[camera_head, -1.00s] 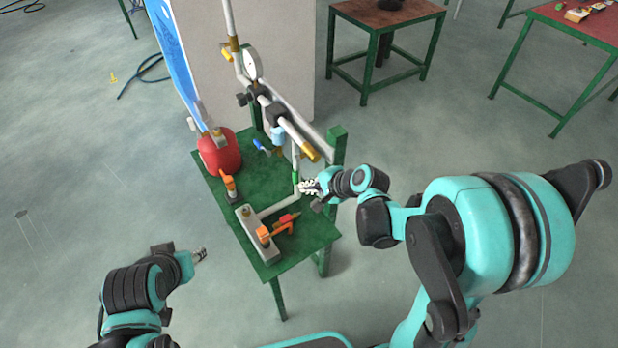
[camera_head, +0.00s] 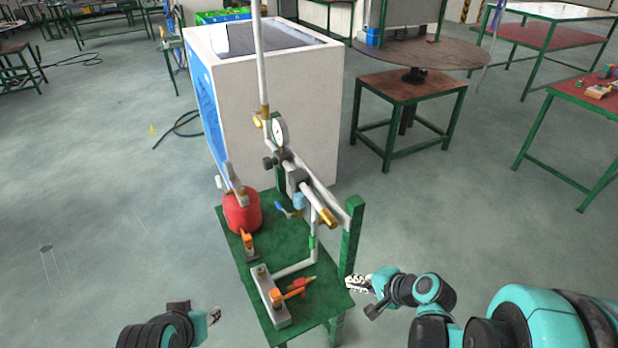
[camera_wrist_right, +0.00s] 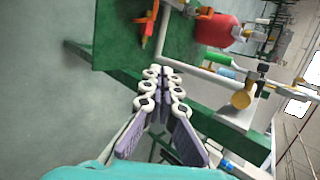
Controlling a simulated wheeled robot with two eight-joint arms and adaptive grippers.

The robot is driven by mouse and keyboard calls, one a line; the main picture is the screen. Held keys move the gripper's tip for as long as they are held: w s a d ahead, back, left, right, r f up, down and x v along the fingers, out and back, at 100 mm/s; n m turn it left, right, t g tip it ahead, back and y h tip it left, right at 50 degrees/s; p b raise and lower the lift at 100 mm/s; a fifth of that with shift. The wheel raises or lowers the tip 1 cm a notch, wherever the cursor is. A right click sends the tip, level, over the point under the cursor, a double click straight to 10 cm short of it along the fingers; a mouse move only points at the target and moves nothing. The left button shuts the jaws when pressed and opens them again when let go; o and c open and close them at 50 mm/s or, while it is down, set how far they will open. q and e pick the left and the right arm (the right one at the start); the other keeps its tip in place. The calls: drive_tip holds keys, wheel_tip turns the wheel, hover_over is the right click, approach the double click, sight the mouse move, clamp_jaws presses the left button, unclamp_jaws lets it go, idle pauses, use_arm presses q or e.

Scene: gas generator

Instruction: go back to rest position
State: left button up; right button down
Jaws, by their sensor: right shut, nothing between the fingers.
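My right gripper (camera_head: 358,283) is just right of the green table (camera_head: 338,300), near its right post. In the right wrist view the right gripper (camera_wrist_right: 161,72) has its fingers together with nothing between them, and the green table edge (camera_wrist_right: 80,48) lies beyond the tips. My left gripper (camera_head: 213,315) is at the lower left, apart from the table; its fingers are too small to tell open from shut.
The green table carries a red tank (camera_head: 242,212), pipes with a gauge (camera_head: 280,133), and orange-handled valves (camera_head: 290,292). A large white box (camera_head: 285,90) and a brown table (camera_head: 412,88) stand behind. Floor left of the table is clear.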

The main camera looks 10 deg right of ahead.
drive_tip(key=s+r+n+h, duration=0.5)
drive_tip(key=s+r+n, duration=0.4)
drive_tip(key=n, duration=0.4)
drive_tip(key=shift+s+a+r+h, duration=0.15)
drive_tip(key=shift+a+r+h, duration=0.15)
drive_tip(key=shift+r, duration=0.1)
